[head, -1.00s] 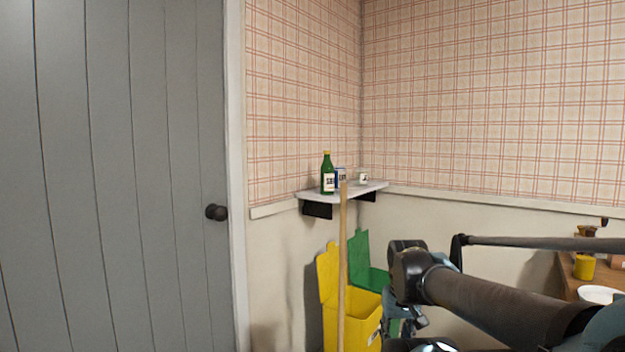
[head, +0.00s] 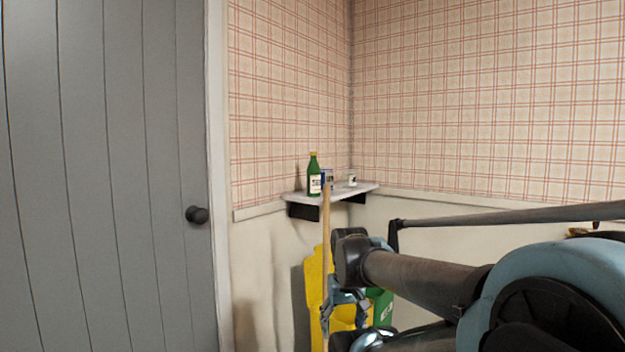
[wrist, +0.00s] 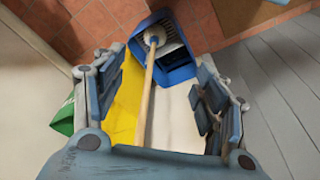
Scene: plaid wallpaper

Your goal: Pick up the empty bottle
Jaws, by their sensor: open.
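A green bottle (head: 313,176) with a pale label and yellowish cap stands upright on a small white corner shelf (head: 294,197) in the head view. I cannot tell whether it is empty. My gripper (head: 345,302) is below the shelf, in front of the bins, well apart from the bottle. In the wrist view my gripper (wrist: 165,108) is open, its two fingers wide apart. A wooden stick (wrist: 149,85) shows between the fingers, and nothing is visibly gripped. The bottle is not in the wrist view.
A grey door (head: 110,180) is left.

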